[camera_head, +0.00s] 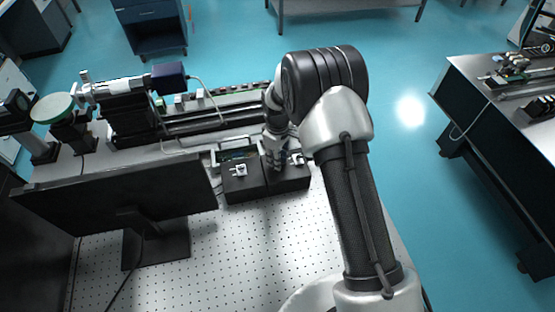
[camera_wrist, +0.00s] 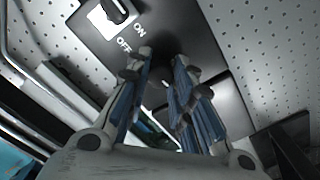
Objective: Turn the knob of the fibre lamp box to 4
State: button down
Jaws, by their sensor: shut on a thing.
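The fibre lamp box (camera_head: 290,183) is the right one of two black boxes side by side on the perforated table. My gripper (camera_head: 276,166) reaches down onto the left part of this box in the head view. In the wrist view, my gripper's (camera_wrist: 161,62) fingers sit on either side of the knob, closed on it. The knob and its scale are hidden by the fingers, so the setting cannot be read.
The second black box (camera_head: 243,188) with a white plate stands just left. A monitor (camera_head: 120,207) stands at the front left. Rails and optics (camera_head: 205,118) run behind the boxes. The perforated table top (camera_head: 265,240) is clear in front.

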jog(key=shift+m, duration=0.5)
jog(key=c, duration=1.4)
grip_release()
jog(key=shift+o, duration=0.2)
notch_tip(320, 180, up, 12)
